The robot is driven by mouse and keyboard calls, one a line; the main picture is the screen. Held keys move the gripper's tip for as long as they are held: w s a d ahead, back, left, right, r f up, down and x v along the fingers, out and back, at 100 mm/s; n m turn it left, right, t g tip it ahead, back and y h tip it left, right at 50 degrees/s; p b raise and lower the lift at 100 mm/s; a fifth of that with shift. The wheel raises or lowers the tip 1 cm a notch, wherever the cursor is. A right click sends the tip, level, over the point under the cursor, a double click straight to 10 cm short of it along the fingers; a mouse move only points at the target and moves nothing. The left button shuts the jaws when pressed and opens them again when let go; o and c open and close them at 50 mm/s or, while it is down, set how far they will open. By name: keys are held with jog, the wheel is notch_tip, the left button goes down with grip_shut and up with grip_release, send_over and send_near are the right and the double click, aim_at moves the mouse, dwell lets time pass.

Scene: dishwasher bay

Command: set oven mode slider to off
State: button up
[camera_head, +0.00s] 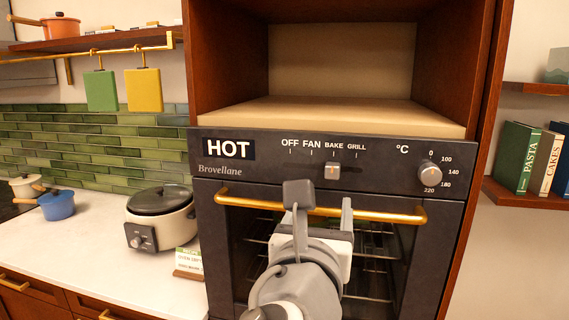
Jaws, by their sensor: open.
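The oven (210,215) has a dark control panel with a HOT display (228,149) at its left. The mode slider (332,171) is a small light knob below the labels OFF, FAN, BAKE and GRILL. It stands under BAKE, with OFF (290,143) two labels to its left. My gripper (320,208) is open and empty, in front of the oven door and below the slider. Its fingers overlap the gold door handle in the picture. I cannot tell whether they touch the handle.
A gold handle (395,214) runs across the oven door. A round temperature knob (430,174) sits at the panel's right. An empty wooden niche (340,112) is above. A rice cooker (160,215) and small sign (188,262) stand on the left counter.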

aim_at(332, 168)
jog(key=x, duration=1.7)
jog(key=shift+f, duration=0.1)
grip_shut()
dwell(0.9)
